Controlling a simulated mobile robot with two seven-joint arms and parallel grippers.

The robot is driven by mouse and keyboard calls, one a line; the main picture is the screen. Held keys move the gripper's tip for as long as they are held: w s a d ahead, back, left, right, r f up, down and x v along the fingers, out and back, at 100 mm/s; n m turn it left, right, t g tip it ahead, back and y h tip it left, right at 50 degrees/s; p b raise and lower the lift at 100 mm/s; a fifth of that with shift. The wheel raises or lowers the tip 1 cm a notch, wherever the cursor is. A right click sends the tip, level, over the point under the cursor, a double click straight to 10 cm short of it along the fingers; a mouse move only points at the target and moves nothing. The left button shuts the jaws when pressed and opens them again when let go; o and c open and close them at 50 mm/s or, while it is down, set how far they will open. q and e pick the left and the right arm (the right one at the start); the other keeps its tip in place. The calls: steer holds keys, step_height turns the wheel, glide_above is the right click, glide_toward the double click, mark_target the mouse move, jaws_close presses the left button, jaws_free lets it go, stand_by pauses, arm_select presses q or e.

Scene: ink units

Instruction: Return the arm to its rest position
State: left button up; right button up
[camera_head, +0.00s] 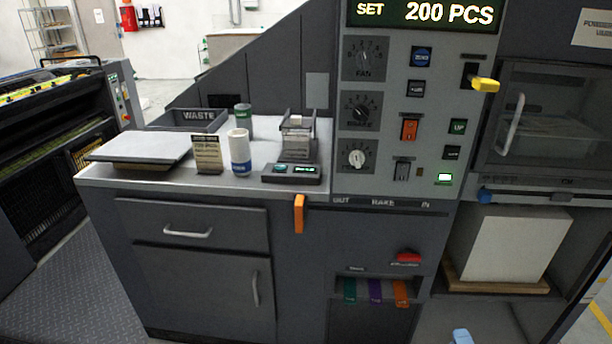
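Neither my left gripper nor my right gripper shows in the head view, and I see no arm over the counter or in front of the control panel. The counter (110,179) and the grey control panel (428,50) are in plain view. A small light-blue piece (461,337) shows at the bottom edge, right of the middle; I cannot tell what it is.
The counter carries a waste tray (201,118), a white bottle (239,153), a small sign (207,154) and a scale (291,173). An orange lever (299,213) hangs at its front. A yellow handle (485,85) sticks out of the panel. A white stack (512,245) stands at right.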

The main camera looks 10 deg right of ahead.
steer(key=w+d+r+n+y, duration=0.2)
steer(key=d+r+n, duration=0.2)
steer(key=d, duration=0.4)
steer(key=s+a+f+n+g+y, duration=0.2)
steer(key=s+a+f+n+g, duration=0.15)
steer(key=s+a+n, duration=0.6)
steer(key=s+a+f+n+g+y, duration=0.25)
steer(key=s+a+n+g, duration=0.3)
steer(key=a+n, duration=0.6)
steer(key=a+r+m+t, duration=0.2)
steer(key=a+m, duration=0.1)
steer(key=a, duration=0.6)
arm_select(q)
step_height(320, 180, up, 16)
steer(key=s+a+p, duration=0.1)
steer(key=a+p, duration=0.1)
steer(key=p, duration=2.1)
steer(key=shift+s+y+p, duration=0.15)
steer(key=shift+y+p, duration=0.15)
steer(key=shift+p, duration=0.1)
arm_select(e)
step_height(320, 180, up, 17)
steer(key=d, duration=0.1)
steer(key=shift+s, duration=0.35)
arm_select(q)
steer(key=shift+d+r, duration=0.2)
steer(key=shift+r, duration=0.1)
arm_select(e)
steer(key=shift+d, duration=0.1)
